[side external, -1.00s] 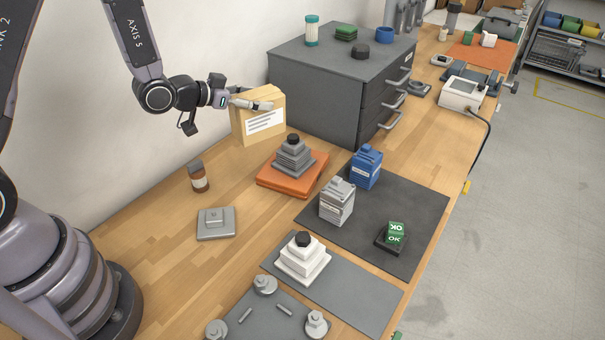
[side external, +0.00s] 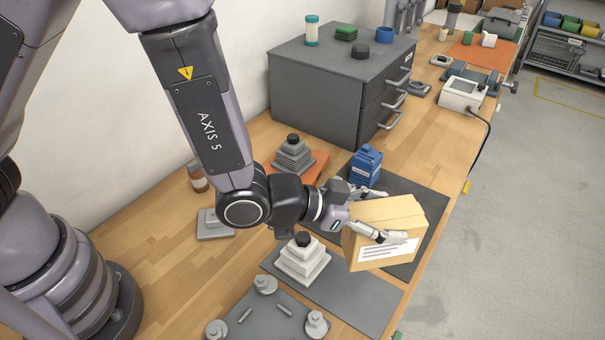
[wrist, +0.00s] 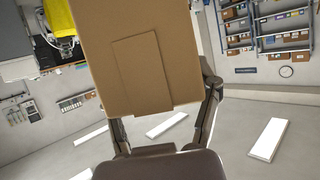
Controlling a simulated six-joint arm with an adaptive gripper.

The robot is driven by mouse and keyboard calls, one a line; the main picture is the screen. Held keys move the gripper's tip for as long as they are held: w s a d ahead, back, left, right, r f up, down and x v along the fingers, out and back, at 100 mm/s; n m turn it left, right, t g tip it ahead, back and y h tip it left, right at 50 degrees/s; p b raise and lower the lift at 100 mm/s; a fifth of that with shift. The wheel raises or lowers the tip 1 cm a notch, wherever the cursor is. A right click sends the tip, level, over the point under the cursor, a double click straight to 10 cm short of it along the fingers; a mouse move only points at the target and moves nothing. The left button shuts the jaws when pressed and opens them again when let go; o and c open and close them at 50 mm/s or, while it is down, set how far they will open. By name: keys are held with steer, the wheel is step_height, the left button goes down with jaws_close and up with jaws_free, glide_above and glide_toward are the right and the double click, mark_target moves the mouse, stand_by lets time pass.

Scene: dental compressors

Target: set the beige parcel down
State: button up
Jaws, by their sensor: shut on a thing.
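The beige parcel (side external: 383,233) is a box with a white printed label on its front face. My gripper (side external: 374,233) is shut on it, with a finger along its side. In the side external view the parcel shows in front of the dark mat (side external: 428,205) at the right of the bench; whether it touches anything below, I cannot tell. In the wrist view the parcel (wrist: 138,60) fills the upper middle between my gripper's fingers (wrist: 160,115).
A white stepped block (side external: 302,260) stands just left of the parcel on a grey mat (side external: 345,300). A grey stepped block (side external: 293,157) sits on an orange base farther back. The bench's right edge is close to the parcel.

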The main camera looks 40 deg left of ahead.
step_height(320, 180, down, 15)
steer(key=shift+f, duration=0.1)
stand_by(0.4)
steer(key=o, duration=1.2)
steer(key=shift+f, duration=0.15)
steer(key=shift+o, duration=0.2)
